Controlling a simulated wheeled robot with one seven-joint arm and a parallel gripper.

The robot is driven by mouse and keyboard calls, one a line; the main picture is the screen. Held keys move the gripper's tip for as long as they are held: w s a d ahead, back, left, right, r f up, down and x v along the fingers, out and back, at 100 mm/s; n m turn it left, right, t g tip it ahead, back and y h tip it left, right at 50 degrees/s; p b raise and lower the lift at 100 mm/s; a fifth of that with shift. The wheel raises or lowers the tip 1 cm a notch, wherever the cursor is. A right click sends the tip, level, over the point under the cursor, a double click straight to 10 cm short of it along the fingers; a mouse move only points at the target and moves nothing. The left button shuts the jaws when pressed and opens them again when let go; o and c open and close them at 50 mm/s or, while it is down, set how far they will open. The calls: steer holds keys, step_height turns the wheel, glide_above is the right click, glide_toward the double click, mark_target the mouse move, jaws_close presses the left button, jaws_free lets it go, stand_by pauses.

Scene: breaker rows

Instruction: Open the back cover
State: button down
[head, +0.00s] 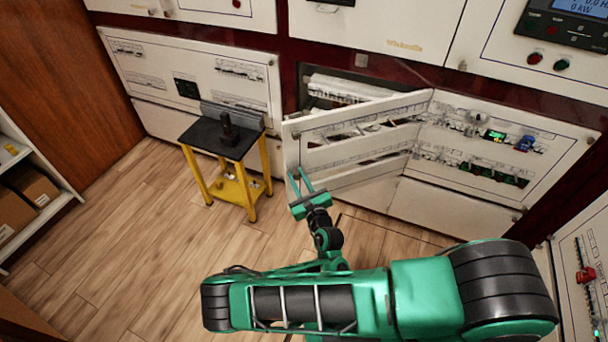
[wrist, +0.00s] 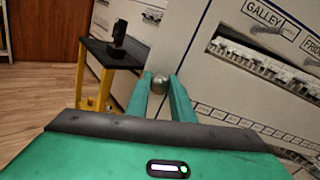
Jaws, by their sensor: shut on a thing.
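The back cover is a white panel (head: 310,157) with cut-out rows of breakers and small labels. In the head view it stands swung out from the cabinet, hinged at its right side, with the dark opening (head: 318,100) showing behind it. My gripper (head: 300,180) is at the cover's free left edge. In the wrist view, the cover (wrist: 198,78) fills the right side with a "GALLEY" label. A round metal knob (wrist: 159,84) on it sits between my green fingertips (wrist: 160,88), which are shut on it. The knob is hidden in the head view.
A small table (head: 222,139) with a black top and yellow legs stands left of the cover, with a dark object (head: 229,130) on it. A shelf with boxes (head: 35,186) is at far left. Open wooden floor (head: 150,220) lies in front of the table.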

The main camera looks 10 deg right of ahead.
steer(key=shift+s, duration=0.25)
steer(key=c, duration=1.5)
jaws_free()
steer(key=shift+c, duration=0.2)
steer(key=shift+w+d, duration=0.1)
